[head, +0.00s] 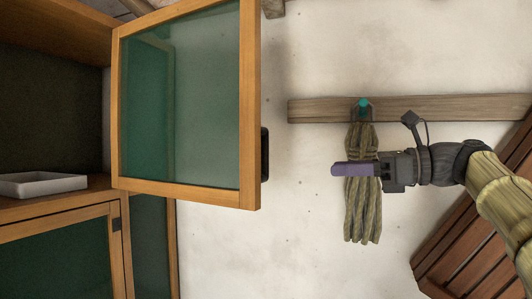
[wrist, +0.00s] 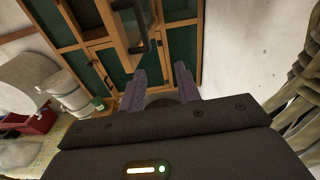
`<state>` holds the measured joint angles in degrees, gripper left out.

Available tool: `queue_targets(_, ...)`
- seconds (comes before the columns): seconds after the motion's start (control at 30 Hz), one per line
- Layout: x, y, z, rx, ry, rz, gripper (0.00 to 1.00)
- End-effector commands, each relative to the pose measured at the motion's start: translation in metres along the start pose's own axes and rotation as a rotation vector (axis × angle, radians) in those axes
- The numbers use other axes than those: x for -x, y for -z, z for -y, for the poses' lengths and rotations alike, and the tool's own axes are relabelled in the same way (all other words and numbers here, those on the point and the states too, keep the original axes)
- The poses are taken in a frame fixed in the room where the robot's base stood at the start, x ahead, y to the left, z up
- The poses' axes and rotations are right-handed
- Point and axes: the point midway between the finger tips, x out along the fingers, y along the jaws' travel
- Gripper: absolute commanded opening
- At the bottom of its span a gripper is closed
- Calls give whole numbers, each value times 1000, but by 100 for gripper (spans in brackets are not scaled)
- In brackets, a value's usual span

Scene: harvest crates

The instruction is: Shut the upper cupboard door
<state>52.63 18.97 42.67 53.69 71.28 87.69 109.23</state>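The upper cupboard door (head: 180,110) is a wooden frame with a green pane. It stands open, swung out from the cupboard, in the head view. A dark handle (head: 265,154) is on its right edge. In the wrist view the door's handle (wrist: 144,28) appears near the top, beyond the fingers. My gripper (head: 334,169) is to the right of the door, apart from the handle. Its two purple fingers are spread with nothing between them in the wrist view (wrist: 159,70).
A white tray (head: 42,184) lies inside the open cupboard. A rope bundle (head: 362,220) hangs from a wall rail (head: 450,107), behind my gripper in the head view. A slatted wooden thing (head: 465,255) is at lower right. Bare wall shows between door and gripper.

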Motion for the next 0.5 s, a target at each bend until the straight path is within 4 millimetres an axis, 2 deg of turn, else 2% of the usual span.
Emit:
queue_targets(0.03,12,-17,-7,-8,-17,32,33)
queue_targets(0.13,24,-32,-17,-26,-46,66,33)
queue_targets(0.5,24,-34,-20,-31,-51,69,33)
